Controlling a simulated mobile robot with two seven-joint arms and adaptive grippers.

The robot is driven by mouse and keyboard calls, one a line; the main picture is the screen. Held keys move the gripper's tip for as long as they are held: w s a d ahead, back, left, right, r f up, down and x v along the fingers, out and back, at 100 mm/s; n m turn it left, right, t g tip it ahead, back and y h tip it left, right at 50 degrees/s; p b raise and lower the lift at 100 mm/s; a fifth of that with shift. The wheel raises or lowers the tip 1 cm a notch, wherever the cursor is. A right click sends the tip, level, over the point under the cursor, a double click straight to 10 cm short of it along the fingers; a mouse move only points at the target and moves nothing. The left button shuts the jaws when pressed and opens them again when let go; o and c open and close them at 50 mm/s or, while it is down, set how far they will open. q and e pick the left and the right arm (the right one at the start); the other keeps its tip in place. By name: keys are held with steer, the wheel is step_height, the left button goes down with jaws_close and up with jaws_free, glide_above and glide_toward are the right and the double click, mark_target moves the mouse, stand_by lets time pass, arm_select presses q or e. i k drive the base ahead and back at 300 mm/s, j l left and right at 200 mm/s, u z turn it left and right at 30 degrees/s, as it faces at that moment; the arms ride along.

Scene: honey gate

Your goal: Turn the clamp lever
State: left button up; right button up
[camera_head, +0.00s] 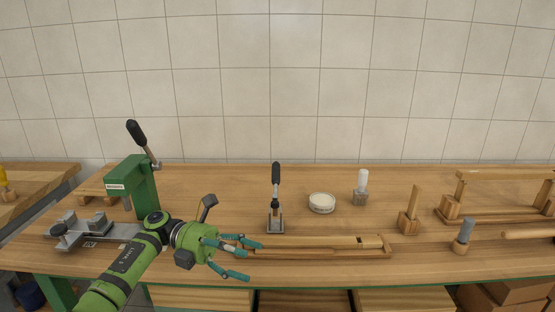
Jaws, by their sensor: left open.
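A small metal clamp (275,222) stands on the wooden workbench near the middle. Its lever has a black grip (276,172) and points straight up. My left gripper (251,260) comes in from the left, low and in front of the clamp, with its teal fingers spread and empty. It is apart from the lever grip, to the left of it and lower in the picture. Its fingers overlap the left end of a long wooden piece (330,252); I cannot tell whether they touch it. My right gripper is not in view.
A green press (137,183) with a black-handled lever stands behind my left arm, near a grey metal vise (80,232). A round white-topped dish (321,203) and a white-topped post (361,185) stand right of the clamp. Wooden stands (409,223) fill the right side.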

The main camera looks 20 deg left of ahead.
mark_target(276, 169)
steer(key=i+j, duration=0.2)
steer(key=i, duration=0.2)
steer(key=i+j, duration=0.15)
steer(key=i, duration=0.25)
steer(key=i+j, duration=0.2)
steer(key=i, duration=0.2)
